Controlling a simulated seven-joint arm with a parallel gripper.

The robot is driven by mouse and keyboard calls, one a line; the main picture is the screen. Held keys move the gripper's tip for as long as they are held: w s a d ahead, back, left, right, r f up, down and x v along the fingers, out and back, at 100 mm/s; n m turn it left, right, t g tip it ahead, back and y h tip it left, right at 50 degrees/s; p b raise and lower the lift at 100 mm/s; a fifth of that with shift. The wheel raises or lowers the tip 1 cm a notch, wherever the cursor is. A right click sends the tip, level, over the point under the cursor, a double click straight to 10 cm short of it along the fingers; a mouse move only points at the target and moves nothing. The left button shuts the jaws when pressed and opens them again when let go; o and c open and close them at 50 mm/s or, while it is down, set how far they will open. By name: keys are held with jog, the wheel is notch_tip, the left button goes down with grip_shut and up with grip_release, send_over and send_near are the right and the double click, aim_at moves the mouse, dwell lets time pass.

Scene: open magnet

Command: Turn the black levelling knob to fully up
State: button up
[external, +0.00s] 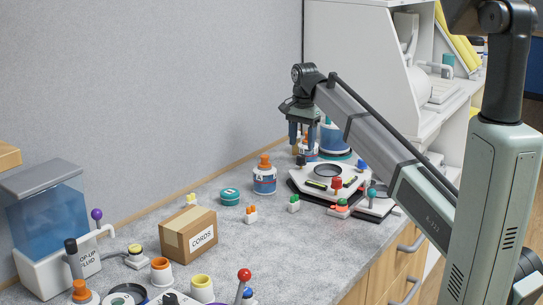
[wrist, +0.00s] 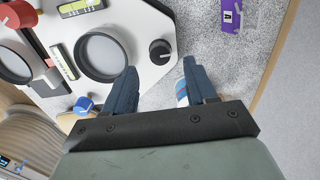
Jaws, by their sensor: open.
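The black levelling knob (wrist: 160,52) stands on the corner of a white panel (wrist: 135,20) in the wrist view, with a pale pointer mark on it. In the external view the black knob (external: 301,160) shows at the panel's left corner, just below my gripper (external: 302,140). In the wrist view my gripper (wrist: 160,72) is open and points down, with the knob ahead of the gap between its blue fingers. The fingers look apart from the knob. Two level vials, one of them a green vial (wrist: 63,62), sit on the panel.
A round dish (wrist: 100,55), a blue knob (wrist: 83,105) and a red lever (wrist: 30,20) are close by. A blue-and-white bottle (external: 264,176) stands left of the panel.

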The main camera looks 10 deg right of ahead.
aim_at(301, 156)
jog(key=shift+f, duration=2.55)
jog(key=shift+c, duration=0.4)
grip_shut()
